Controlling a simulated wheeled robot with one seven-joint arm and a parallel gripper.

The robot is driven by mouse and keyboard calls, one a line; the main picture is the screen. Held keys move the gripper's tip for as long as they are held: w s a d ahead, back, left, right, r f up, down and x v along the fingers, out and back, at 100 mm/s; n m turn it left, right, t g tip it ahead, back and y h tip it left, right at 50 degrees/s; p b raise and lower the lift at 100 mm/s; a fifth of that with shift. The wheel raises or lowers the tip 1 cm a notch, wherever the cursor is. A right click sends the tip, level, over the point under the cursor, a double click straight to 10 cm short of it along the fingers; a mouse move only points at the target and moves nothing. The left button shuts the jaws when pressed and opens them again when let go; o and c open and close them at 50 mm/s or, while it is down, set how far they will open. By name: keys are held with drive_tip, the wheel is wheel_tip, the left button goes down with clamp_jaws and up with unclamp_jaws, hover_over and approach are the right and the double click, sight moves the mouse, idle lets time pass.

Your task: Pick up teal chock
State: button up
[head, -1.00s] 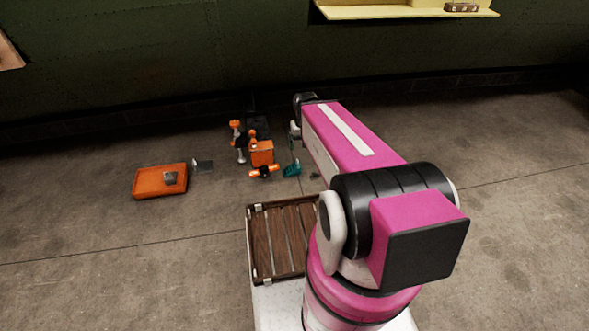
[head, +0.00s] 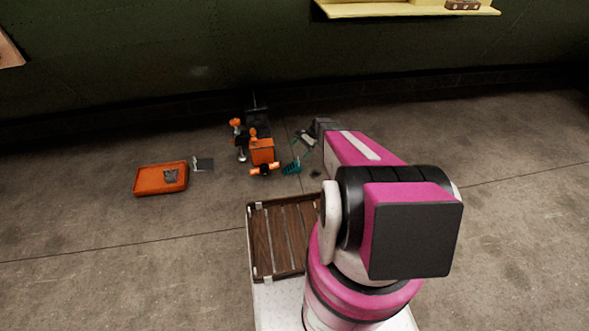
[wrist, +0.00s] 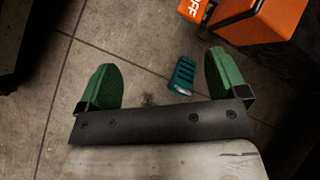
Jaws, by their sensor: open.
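The teal chock (head: 292,167) lies on the concrete floor, just right of an orange box. In the wrist view the teal chock (wrist: 183,76) is a ribbed wedge on the floor, with a pale end toward the gripper. My gripper (wrist: 165,85) is open and empty, its two green-padded fingers spread wide. The chock shows between the fingers, closer to the right one, and looks to be below and beyond them. In the head view my gripper (head: 304,141) hangs near the chock, small and partly unclear against the floor.
The orange box (head: 262,151) stands close to the chock, with an orange and black tool (head: 265,169) in front. Other orange tools stand behind. An orange tray (head: 160,179) lies left. A slatted wooden tray (head: 283,240) is on my base. Floor to the right is mostly clear.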

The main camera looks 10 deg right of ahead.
sight(297, 166)
drive_tip(key=w+d+f+m+y, duration=0.2)
drive_tip(key=w+f, duration=0.2)
drive_tip(key=f, duration=0.3)
drive_tip(key=w+d+f+m+t+y, duration=0.1)
drive_tip(key=w+d+f+m, duration=0.2)
drive_tip(key=f, duration=0.5)
drive_tip(key=w+d+f+m+t+y, duration=0.1)
drive_tip(key=w+d+f+m+y, duration=0.1)
drive_tip(key=w+f, duration=0.3)
drive_tip(key=shift+w+d+f+y, duration=0.1)
drive_tip(key=shift+d+f+y, duration=0.1)
drive_tip(key=shift+f, duration=0.5)
drive_tip(key=shift+w+d+f+y, duration=0.1)
drive_tip(key=shift+d+f, duration=0.1)
drive_tip(key=shift+f, duration=0.5)
drive_tip(key=shift+f+m, duration=0.3)
drive_tip(key=shift+s+r+x, duration=0.1)
drive_tip(key=shift+x, duration=1.7)
drive_tip(key=shift+s+r+x, duration=0.15)
drive_tip(key=shift+x, duration=1.7)
drive_tip(key=shift+a, duration=0.1)
drive_tip(key=c, duration=1.2)
